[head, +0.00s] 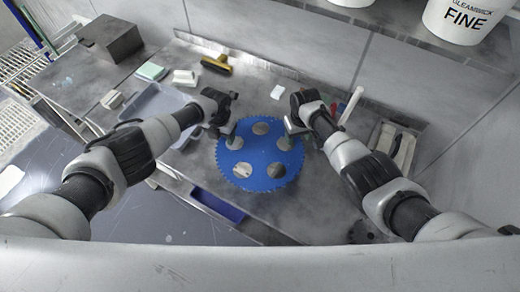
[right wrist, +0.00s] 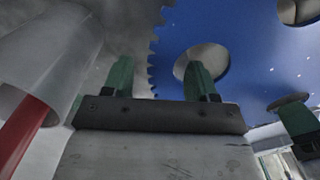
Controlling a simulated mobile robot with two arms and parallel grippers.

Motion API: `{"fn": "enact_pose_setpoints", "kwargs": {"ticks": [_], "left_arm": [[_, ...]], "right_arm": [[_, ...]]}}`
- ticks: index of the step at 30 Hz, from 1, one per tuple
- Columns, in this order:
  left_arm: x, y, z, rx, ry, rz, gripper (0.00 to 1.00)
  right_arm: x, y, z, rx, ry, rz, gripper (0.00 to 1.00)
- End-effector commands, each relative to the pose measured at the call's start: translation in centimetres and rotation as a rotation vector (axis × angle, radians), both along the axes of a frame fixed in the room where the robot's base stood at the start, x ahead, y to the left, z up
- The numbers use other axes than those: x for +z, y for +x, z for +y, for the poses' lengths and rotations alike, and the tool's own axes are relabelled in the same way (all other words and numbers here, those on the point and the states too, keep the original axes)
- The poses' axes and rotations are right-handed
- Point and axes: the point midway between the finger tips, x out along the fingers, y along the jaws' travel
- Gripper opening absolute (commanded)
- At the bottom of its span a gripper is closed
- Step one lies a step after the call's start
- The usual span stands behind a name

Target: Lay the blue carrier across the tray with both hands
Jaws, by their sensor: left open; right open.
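The blue carrier (head: 262,172) is a round toothed disc with several round holes, in the middle of the head view over the grey worktop. Its edge and holes also show in the right wrist view (right wrist: 240,50). My left gripper (head: 224,135) is open at the carrier's upper left edge. My right gripper (head: 293,128) is open at its upper right edge. In the right wrist view, one green finger of it lines up with a hole and the other is outside the teeth. Contact is unclear. A pale grey tray (head: 150,103) lies left, partly hidden by my left arm.
A yellow-handled brush (head: 216,64), white blocks (head: 185,77) and a green-white pad (head: 151,71) lie at the back. A red-and-white item (head: 350,106) and a shallow holder (head: 405,148) are right. A blue bin (head: 217,205) sits below the front edge.

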Motion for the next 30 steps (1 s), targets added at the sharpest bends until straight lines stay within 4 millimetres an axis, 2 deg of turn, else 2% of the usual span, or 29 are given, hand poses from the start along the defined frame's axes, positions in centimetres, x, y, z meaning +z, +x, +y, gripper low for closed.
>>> {"fn": "enact_pose_setpoints", "kwargs": {"ticks": [3, 12, 15, 24, 30], "left_arm": [[0.0, 0.0, 0.0, 0.000, 0.000, 0.000, 0.58], [0.0, 0.0, 0.0, 0.000, 0.000, 0.000, 0.12], [0.0, 0.0, 0.0, 0.001, 0.000, -0.001, 0.00], [0.3, 0.1, 0.0, 0.001, -0.002, -0.002, 0.00], [1.6, 0.1, 0.0, 0.001, -0.002, -0.002, 0.00]], "right_arm": [[0.0, 0.0, 0.0, 0.000, 0.000, 0.000, 0.58], [0.0, 0.0, 0.0, 0.000, 0.000, 0.000, 0.12], [0.0, 0.0, 0.0, 0.000, 0.000, 0.000, 0.00], [0.2, 0.0, 0.0, 0.000, 0.001, -0.001, 0.00], [1.5, 0.0, 0.0, 0.000, 0.001, -0.001, 0.00]]}}
